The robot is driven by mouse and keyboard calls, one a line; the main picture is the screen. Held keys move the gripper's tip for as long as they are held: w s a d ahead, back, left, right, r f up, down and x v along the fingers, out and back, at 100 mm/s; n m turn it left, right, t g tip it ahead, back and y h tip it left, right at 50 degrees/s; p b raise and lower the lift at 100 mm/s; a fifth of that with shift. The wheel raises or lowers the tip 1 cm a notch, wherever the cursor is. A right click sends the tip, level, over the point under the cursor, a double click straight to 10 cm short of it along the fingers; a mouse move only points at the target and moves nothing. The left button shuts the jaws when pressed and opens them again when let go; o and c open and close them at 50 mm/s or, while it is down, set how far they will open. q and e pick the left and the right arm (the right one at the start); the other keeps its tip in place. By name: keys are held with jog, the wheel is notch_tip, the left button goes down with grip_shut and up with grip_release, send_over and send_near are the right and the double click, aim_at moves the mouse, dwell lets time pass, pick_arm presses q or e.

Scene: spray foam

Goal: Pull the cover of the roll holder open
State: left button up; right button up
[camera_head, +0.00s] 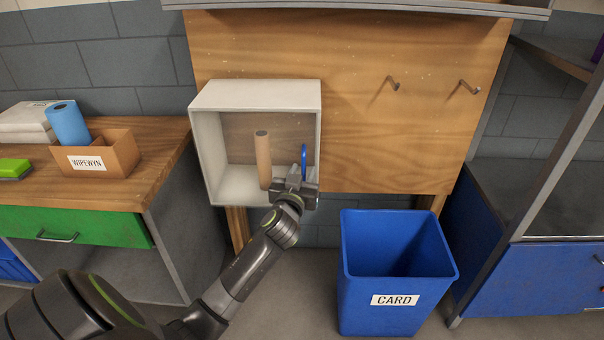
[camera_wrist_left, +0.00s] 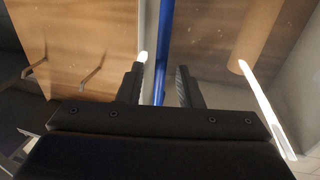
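The roll holder (camera_head: 208,97) is a pale box fixed to the wooden board, with a bare cardboard tube (camera_head: 263,158) upright inside. A blue vertical handle (camera_head: 304,153) shows at its right side. I cannot make out the cover panel itself, so I cannot tell how far it stands open. My left gripper (camera_head: 299,180) is at the lower end of the blue handle. In the left wrist view its two fingers (camera_wrist_left: 160,86) are apart, one on each side of the blue handle (camera_wrist_left: 163,45), with gaps visible. The tube also shows there (camera_wrist_left: 253,40). My right gripper is out of view.
A blue bin (camera_head: 397,270) labelled CARD stands on the floor below right. Metal hooks (camera_head: 392,83) stick out of the board on the right. A workbench (camera_head: 165,155) at left carries a WIPEWYN box (camera_head: 110,160) and a blue roll (camera_head: 67,124). A shelf (camera_head: 380,7) overhangs above.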

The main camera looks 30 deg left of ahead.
pick_arm(q)
jog(key=shift+c, duration=0.2)
grip_shut()
jog(key=shift+s, duration=0.1)
